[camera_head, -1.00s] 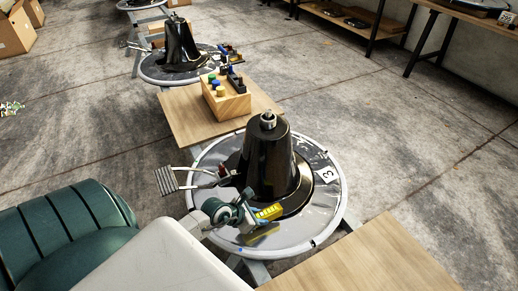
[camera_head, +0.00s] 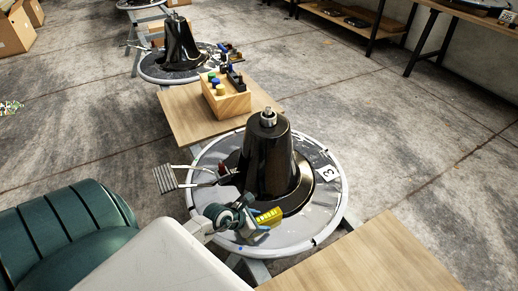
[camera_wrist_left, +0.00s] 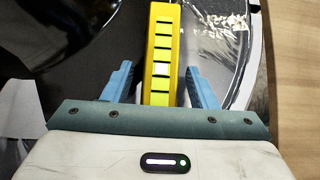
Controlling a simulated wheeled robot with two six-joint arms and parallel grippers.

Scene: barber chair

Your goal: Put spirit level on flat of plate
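The yellow spirit level (camera_head: 268,217) is on the flat grey part of the round plate (camera_head: 228,171), between the black cone (camera_head: 266,165) and the front rim. It appears to lie on the surface. In the left wrist view the level (camera_wrist_left: 160,60) runs away from me between the two blue fingers of my left gripper (camera_wrist_left: 160,88). A narrow gap shows on each side of it, so the fingers look open around it. In the head view the left gripper (camera_head: 258,222) is low over the plate. My right gripper is not in view.
A wooden board (camera_head: 370,262) lies at the front right. A wooden block with tools (camera_head: 228,99) stands on another board (camera_head: 185,115) behind. A second cone and plate (camera_head: 178,50) stand farther back.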

